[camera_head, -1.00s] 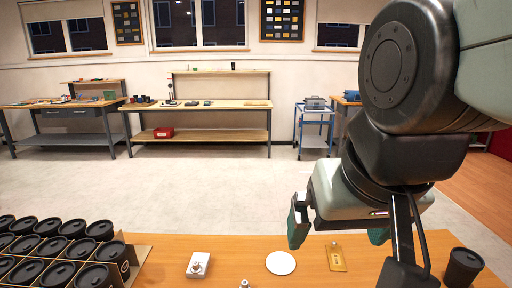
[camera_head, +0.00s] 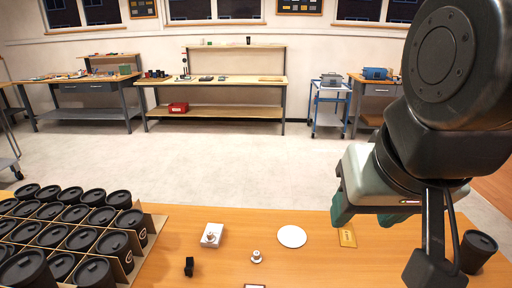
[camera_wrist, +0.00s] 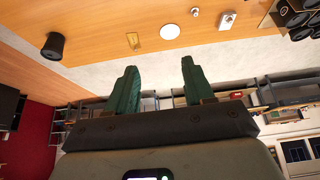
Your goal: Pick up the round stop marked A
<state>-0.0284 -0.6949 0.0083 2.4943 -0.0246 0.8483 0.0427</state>
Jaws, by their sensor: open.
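A small round pale piece (camera_head: 256,257) with a darker knob-like centre stands on the wooden table near the front middle. It may be the round stop; no letter A can be read. It also shows in the wrist view (camera_wrist: 196,12) at the top edge. My gripper (camera_head: 367,216) is above the table's far right part, beyond and to the right of the round piece. In the wrist view my gripper (camera_wrist: 157,78) has its two green fingers wide apart with nothing between them.
Nearby are a white box with a metal knob (camera_head: 211,236), a white disc (camera_head: 292,236), a yellow tag (camera_head: 347,236) and a small black object (camera_head: 189,266). A divided crate (camera_head: 158,222) of black cups fills the left. A black cup (camera_head: 478,252) stands at right.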

